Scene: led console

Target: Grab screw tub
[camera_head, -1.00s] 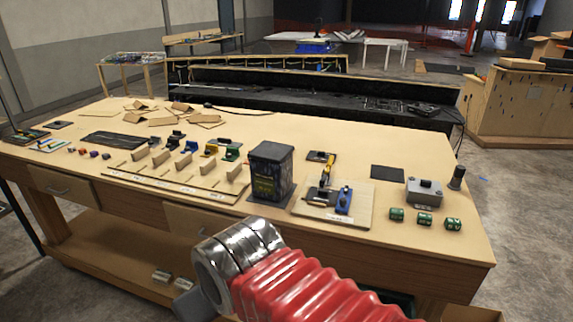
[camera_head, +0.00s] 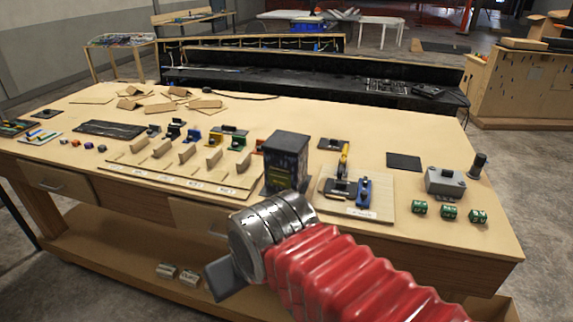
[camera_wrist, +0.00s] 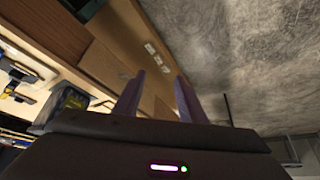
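I cannot tell for sure which thing is the screw tub; no item is clearly labelled as one. A tall dark bin (camera_head: 286,162) stands near the bench's front middle, and a dark box also shows at left in the wrist view (camera_wrist: 68,103). My gripper (camera_wrist: 159,76) is open, its two fingers apart with nothing between them. It hangs in front of the bench, mostly hidden behind my wrist in the head view.
The wooden bench (camera_head: 75,203) holds a slotted board (camera_head: 190,180), a clamp fixture (camera_head: 361,194) and a grey switch box (camera_head: 445,182). Two small pale blocks (camera_head: 177,273) lie on the lower shelf. The bench's front edge is close to my arm. Open floor lies right of the bench.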

